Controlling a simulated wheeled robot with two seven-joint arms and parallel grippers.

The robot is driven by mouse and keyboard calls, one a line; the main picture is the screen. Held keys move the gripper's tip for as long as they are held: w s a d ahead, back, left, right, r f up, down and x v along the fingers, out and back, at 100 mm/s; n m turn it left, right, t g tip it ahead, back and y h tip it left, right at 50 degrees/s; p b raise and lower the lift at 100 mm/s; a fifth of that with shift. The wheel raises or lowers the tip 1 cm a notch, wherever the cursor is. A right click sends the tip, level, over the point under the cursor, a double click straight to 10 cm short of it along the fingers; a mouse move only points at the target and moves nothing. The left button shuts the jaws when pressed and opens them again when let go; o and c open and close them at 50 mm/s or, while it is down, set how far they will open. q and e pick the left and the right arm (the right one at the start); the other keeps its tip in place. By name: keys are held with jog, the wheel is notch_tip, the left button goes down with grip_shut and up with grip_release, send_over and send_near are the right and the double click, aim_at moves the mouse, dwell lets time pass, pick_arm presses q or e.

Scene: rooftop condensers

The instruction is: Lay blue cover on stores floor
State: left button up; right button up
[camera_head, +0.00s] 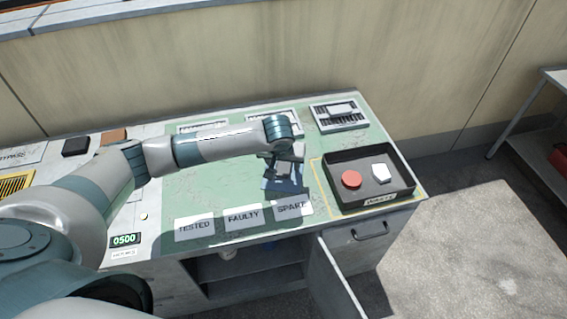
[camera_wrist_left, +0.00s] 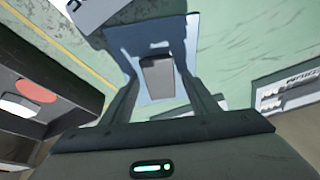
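The blue cover (camera_head: 280,184) lies on the green bench mat above the SPARE label, mostly under my left gripper (camera_head: 284,168). In the left wrist view the cover (camera_wrist_left: 146,34) is a pale blue plate with a grey block on top. The fingers of my left gripper (camera_wrist_left: 158,82) stand apart on either side of that block, with blue showing between; contact is not clear. Below the bench top is an open cupboard (camera_head: 240,268), perhaps the stores; its floor is shaded and partly out of frame. My right gripper is not in view.
A black tray (camera_head: 335,182) with a red disc (camera_head: 351,179) and white piece (camera_head: 380,173) sits right of the cover. The open cupboard door (camera_head: 341,278) juts forward. Slotted panels (camera_head: 340,115) line the bench back.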

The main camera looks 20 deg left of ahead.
pick_arm(q)
jog(key=shift+r, duration=0.15)
jog(key=v, duration=1.2)
jog(key=shift+b, duration=0.45)
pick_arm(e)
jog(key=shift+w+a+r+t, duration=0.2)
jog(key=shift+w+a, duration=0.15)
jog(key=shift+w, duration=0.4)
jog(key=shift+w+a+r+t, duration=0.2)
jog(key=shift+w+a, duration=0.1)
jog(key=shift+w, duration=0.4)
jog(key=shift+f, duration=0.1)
